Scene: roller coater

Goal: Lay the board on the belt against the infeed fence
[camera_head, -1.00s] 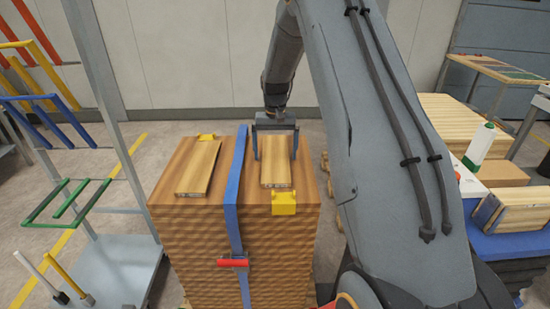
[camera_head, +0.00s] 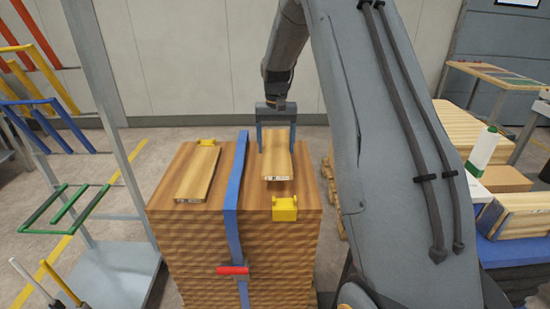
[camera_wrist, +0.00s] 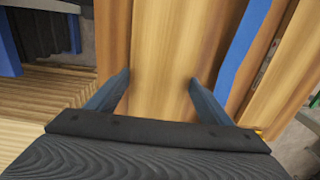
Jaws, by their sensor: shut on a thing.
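My gripper (camera_head: 276,150) is shut on a light wooden board (camera_head: 278,163), with one finger on each long side. The board is just above the top of a large strapped wood stack (camera_head: 235,170), with a dark gap under its near end. In the wrist view the board (camera_wrist: 163,60) runs between the two fingers (camera_wrist: 158,88). A second similar board (camera_head: 198,175) lies on the stack's left side, past the blue strap (camera_head: 237,160). I cannot make out the belt or the infeed fence in either view.
A yellow block (camera_head: 285,208) sits at the stack's near edge, another (camera_head: 206,142) at the back left. A rack with coloured arms (camera_head: 95,205) stands left. A green and white bottle (camera_head: 484,148) and more boards (camera_head: 459,125) are on the right.

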